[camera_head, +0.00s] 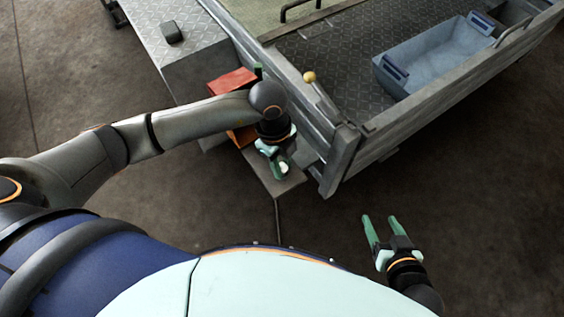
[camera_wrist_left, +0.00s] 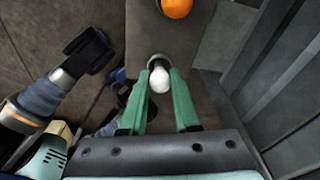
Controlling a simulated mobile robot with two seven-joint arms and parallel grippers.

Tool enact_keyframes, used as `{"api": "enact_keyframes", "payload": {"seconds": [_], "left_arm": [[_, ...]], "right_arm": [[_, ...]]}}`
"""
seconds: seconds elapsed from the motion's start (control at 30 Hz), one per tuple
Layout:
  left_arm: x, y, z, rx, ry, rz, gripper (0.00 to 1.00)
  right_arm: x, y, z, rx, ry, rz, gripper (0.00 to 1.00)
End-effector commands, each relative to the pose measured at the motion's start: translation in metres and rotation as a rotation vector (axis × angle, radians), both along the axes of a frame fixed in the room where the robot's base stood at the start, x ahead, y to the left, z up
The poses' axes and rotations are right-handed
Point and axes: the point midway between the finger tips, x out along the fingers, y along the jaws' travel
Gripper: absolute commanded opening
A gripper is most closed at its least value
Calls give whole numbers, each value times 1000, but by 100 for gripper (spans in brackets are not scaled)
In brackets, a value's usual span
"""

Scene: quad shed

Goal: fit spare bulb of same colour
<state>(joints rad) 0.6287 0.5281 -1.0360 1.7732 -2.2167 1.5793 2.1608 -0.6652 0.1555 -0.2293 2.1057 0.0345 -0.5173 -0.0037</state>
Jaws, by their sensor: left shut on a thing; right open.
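My left gripper (camera_head: 281,166) is shut on a white bulb (camera_head: 284,168), over a grey box-like surface (camera_head: 289,184) beside the trailer. In the left wrist view the white bulb (camera_wrist_left: 160,80) sits between the green fingertips. A round grey socket-like ring (camera_wrist_left: 158,60) shows just behind the bulb on the brown-grey surface. I cannot tell whether the bulb is seated in it. A rounded orange bulb or lens (camera_wrist_left: 176,7) is on the same surface at the top edge. My right gripper (camera_head: 379,232) is open and empty above the floor at the right.
The trailer's side wall (camera_head: 296,83) and corner post (camera_head: 341,160) stand close right of my left gripper. A red-orange box (camera_head: 232,80) lies by my left forearm. A blue crate (camera_head: 437,56) is in the trailer bed. The floor (camera_head: 470,190) at right is clear.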

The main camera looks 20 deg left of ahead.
Motion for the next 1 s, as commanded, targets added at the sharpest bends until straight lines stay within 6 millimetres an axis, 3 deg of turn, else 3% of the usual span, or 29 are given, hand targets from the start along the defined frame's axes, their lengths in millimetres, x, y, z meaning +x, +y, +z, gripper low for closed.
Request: {"api": "enact_keyframes", "payload": {"seconds": [0.03, 0.07, 0.33, 0.53, 0.8, 1.0], "left_arm": [[0, 0, -1, 0, 0, 0, 0], [0, 0, -1, 0, 0, 0, 33], [0, 0, 0, 0, 0, 0, 64], [0, 0, 0, 0, 0, 0, 66], [0, 0, 0, 0, 0, 0, 95], [0, 0, 0, 0, 0, 0, 95]], "right_arm": [[0, 0, -1, 0, 0, 0, 65], [0, 0, 0, 0, 0, 0, 65], [1, 0, 1, -1, -3, 0, 65], [4, 0, 2, -1, -8, -1, 65], [4, 0, 2, -1, -10, 0, 65], [4, 0, 2, -1, -9, 0, 65]]}}
